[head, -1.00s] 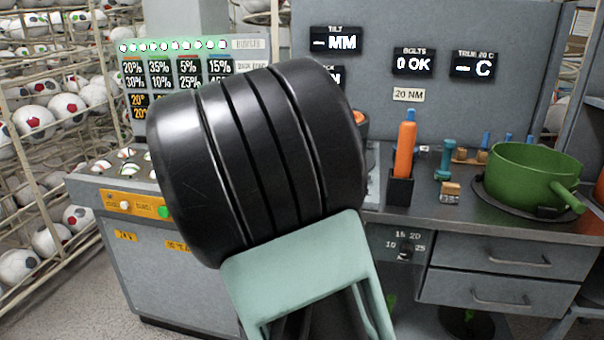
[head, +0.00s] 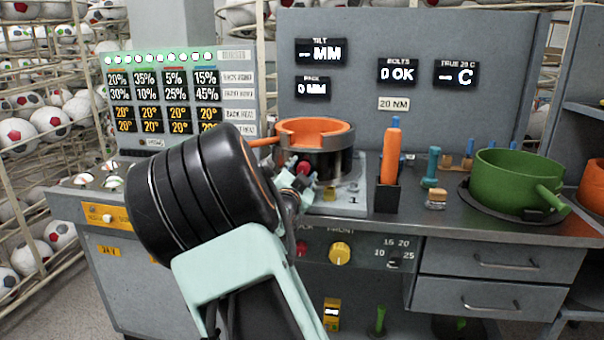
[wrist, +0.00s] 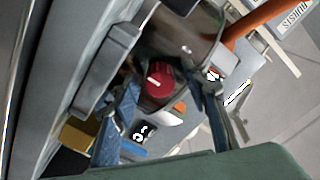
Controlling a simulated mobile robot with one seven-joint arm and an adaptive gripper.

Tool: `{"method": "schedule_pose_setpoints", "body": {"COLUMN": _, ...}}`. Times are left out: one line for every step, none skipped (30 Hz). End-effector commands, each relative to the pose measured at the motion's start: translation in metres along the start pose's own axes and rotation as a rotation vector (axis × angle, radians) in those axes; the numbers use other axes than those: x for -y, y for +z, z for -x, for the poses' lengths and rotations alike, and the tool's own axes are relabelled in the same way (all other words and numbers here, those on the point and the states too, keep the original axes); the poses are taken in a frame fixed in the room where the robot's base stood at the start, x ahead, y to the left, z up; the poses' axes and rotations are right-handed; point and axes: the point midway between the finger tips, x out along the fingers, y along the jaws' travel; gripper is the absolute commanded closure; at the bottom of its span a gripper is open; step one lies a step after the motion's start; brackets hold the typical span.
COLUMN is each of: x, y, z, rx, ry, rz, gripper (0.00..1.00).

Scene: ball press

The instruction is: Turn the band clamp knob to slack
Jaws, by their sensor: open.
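The band clamp knob, a red round knob with a white pointer line (wrist: 160,82), sits on the side of a metal cylinder (wrist: 185,35) in the wrist view. The knob also shows small and red in the head view (head: 303,168), at the front of the orange-lined cylinder (head: 325,165). My gripper (wrist: 165,93) is open, with one finger on each side of the knob in the picture. I cannot tell whether the fingers touch it. In the head view my gripper (head: 296,184) is partly hidden behind my arm, close to the cylinder's front left.
An orange handle (head: 264,142) sticks out left from the cylinder. To the right stand an orange tool in a black holder (head: 388,198), a teal tool (head: 432,168) and a green pot (head: 512,180). Yellow (head: 340,253) and red (head: 302,249) panel knobs sit below.

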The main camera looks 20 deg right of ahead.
Motion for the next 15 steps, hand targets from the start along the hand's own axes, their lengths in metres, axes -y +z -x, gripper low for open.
{"method": "schedule_pose_setpoints", "body": {"x": -0.0002, "y": -0.0002, "z": -0.0005, "rx": 0.000, "ry": 0.000, "rz": 0.000, "gripper": 0.59}}
{"method": "schedule_pose_setpoints", "body": {"x": -0.0002, "y": -0.0002, "z": -0.0005, "rx": 0.000, "ry": 0.000, "rz": 0.000, "gripper": 0.59}}
{"method": "schedule_pose_setpoints", "body": {"x": -0.0002, "y": -0.0002, "z": -0.0005, "rx": 0.000, "ry": 0.000, "rz": 0.000, "gripper": 0.59}}
{"method": "schedule_pose_setpoints", "body": {"x": -0.0002, "y": -0.0002, "z": -0.0004, "rx": 0.000, "ry": 0.000, "rz": 0.000, "gripper": 0.59}}
{"method": "schedule_pose_setpoints", "body": {"x": -0.0002, "y": -0.0001, "z": -0.0003, "rx": 0.000, "ry": 0.000, "rz": 0.000, "gripper": 0.59}}
{"method": "schedule_pose_setpoints", "body": {"x": -0.0002, "y": -0.0001, "z": -0.0003, "rx": 0.000, "ry": 0.000, "rz": 0.000, "gripper": 0.59}}
{"method": "schedule_pose_setpoints", "body": {"x": -0.0002, "y": -0.0001, "z": -0.0003, "rx": 0.000, "ry": 0.000, "rz": 0.000, "gripper": 0.61}}
{"method": "schedule_pose_setpoints", "body": {"x": -0.0002, "y": -0.0001, "z": -0.0002, "rx": 0.000, "ry": 0.000, "rz": 0.000, "gripper": 0.64}}
{"method": "schedule_pose_setpoints", "body": {"x": -0.0002, "y": 0.0000, "z": -0.0002, "rx": 0.000, "ry": 0.000, "rz": 0.000, "gripper": 0.68}}
{"method": "schedule_pose_setpoints", "body": {"x": -0.0002, "y": 0.0000, "z": -0.0002, "rx": 0.000, "ry": 0.000, "rz": 0.000, "gripper": 0.72}}
{"method": "schedule_pose_setpoints", "body": {"x": -0.0002, "y": 0.0000, "z": -0.0001, "rx": 0.000, "ry": 0.000, "rz": 0.000, "gripper": 0.75}}
{"method": "schedule_pose_setpoints", "body": {"x": -0.0002, "y": 0.0000, "z": -0.0001, "rx": 0.000, "ry": 0.000, "rz": 0.000, "gripper": 0.80}}
{"method": "schedule_pose_setpoints", "body": {"x": -0.0002, "y": 0.0000, "z": -0.0001, "rx": 0.000, "ry": 0.000, "rz": 0.000, "gripper": 0.83}}
{"method": "schedule_pose_setpoints", "body": {"x": -0.0002, "y": 0.0000, "z": -0.0001, "rx": 0.000, "ry": 0.000, "rz": 0.000, "gripper": 0.86}}
{"method": "schedule_pose_setpoints", "body": {"x": -0.0002, "y": 0.0000, "z": -0.0001, "rx": 0.000, "ry": 0.000, "rz": 0.000, "gripper": 0.91}}
